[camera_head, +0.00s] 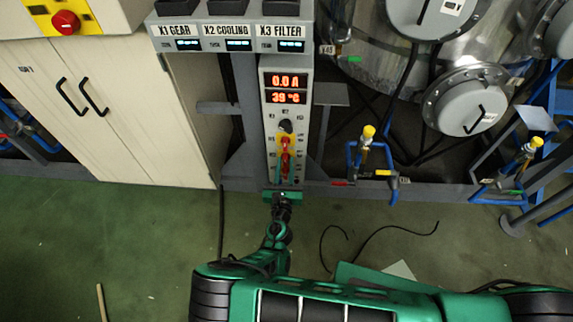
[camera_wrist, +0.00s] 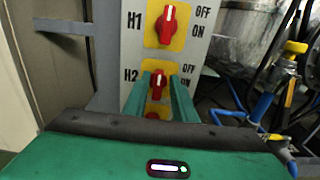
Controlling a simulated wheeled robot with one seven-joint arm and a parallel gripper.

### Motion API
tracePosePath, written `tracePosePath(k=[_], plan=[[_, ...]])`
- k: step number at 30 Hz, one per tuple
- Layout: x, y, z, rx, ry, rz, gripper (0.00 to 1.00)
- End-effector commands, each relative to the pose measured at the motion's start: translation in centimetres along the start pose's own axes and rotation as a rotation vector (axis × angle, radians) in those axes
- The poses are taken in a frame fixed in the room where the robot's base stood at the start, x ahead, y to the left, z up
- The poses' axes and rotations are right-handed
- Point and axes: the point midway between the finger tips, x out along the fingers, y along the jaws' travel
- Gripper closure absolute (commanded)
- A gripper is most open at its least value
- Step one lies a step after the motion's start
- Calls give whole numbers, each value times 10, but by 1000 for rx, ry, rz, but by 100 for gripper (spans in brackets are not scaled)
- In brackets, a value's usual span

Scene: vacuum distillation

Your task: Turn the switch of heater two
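The heater two switch, labelled H2, is a red knob (camera_wrist: 157,81) with a white mark on a yellow plate, with OFF at upper right and ON below. Its white mark points roughly up. My gripper (camera_wrist: 161,84) has its two green fingers apart, one on each side of this knob in the wrist view. I cannot tell whether they touch it. The H1 switch (camera_wrist: 166,24) is above, its mark also roughly up. Another red knob (camera_wrist: 152,115) shows lower between the fingers. In the head view my gripper (camera_head: 286,168) is at the narrow control panel (camera_head: 269,130), partly hiding the lower switches.
A beige cabinet (camera_head: 120,110) stands left. Blue pipes with a yellow-capped valve (camera_head: 368,132) and a steel vessel (camera_head: 375,65) are right. Black cables (camera_head: 385,228) lie on the green floor.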

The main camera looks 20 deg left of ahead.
Motion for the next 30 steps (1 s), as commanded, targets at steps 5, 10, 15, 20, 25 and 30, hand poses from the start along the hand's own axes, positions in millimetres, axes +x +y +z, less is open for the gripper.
tracePosePath(k=[5,10,15,20,25,30], plan=[[-1,2,0,0,0,2,100],[-1,2,0,5,0,3,100],[-2,2,0,42,0,3,100],[-2,1,-1,125,2,2,100],[-2,-1,-1,260,2,3,100],[-2,-3,-2,421,3,1,100]])
